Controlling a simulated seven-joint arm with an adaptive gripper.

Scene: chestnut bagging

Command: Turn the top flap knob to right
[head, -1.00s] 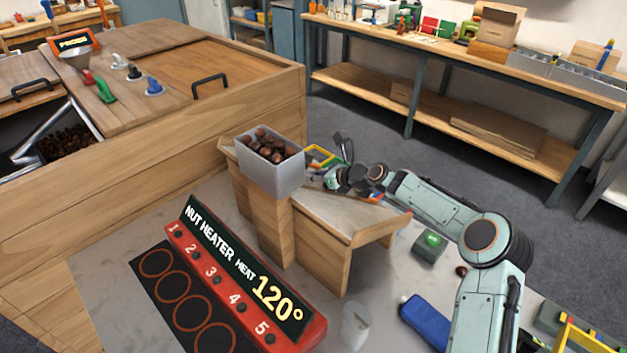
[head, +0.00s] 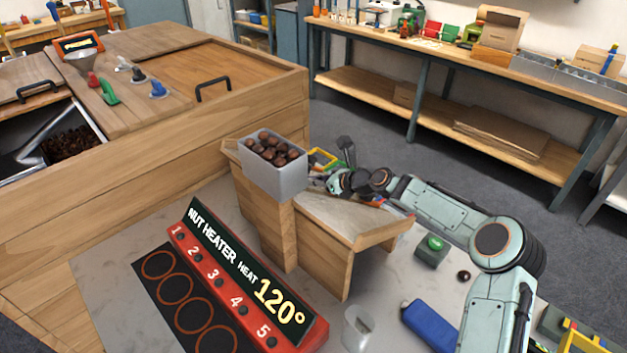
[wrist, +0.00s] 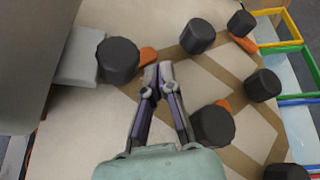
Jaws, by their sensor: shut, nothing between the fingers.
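In the wrist view, several black round knobs stand on a pale board with brown strips. A knob at the upper left (wrist: 118,60) has an orange flap (wrist: 147,56) pointing right from it. Other knobs are at the top middle (wrist: 197,36), the upper right (wrist: 240,22), the right (wrist: 262,85) and the lower middle (wrist: 212,125). Which one is the top flap knob I cannot tell for certain. My gripper (wrist: 159,73) is shut and empty, its tips just right of the upper-left knob, near its flap. Contact is unclear. In the head view my gripper (head: 338,182) is small, by the sloped board (head: 345,220).
A grey box of chestnuts (head: 277,181) stands left of my gripper. Yellow, green and blue frames (wrist: 290,45) line the board's right edge. The nut heater panel (head: 240,265), a green-button box (head: 432,250) and a blue object (head: 430,325) are nearer the front.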

